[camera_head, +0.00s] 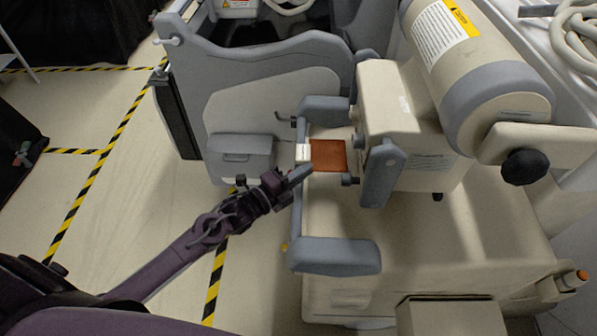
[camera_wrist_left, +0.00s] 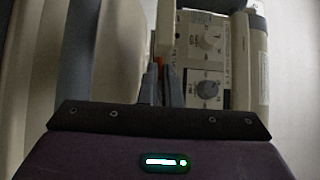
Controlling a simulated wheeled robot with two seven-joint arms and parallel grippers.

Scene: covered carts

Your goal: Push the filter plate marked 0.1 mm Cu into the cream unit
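The filter plate is a flat copper-coloured square (camera_head: 328,155) with a small white label tab on its left edge; the writing is too small to read. It lies against the left side of the cream unit (camera_head: 386,98), between grey brackets. My left gripper (camera_head: 302,172) has its fingertips at the plate's lower left corner, just below the tab. In the left wrist view, its two grey fingers (camera_wrist_left: 162,84) are close together with a narrow gap, and an orange sliver of the plate (camera_wrist_left: 159,64) shows at their tips. Whether they grip it is unclear. My right gripper is out of view.
A grey U-shaped handle (camera_head: 335,254) surrounds the plate's area on the left. A cream cylinder with a black knob (camera_head: 525,166) is at the right. A grey panelled cart (camera_head: 265,85) stands behind. Open floor with yellow-black tape lies to the left.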

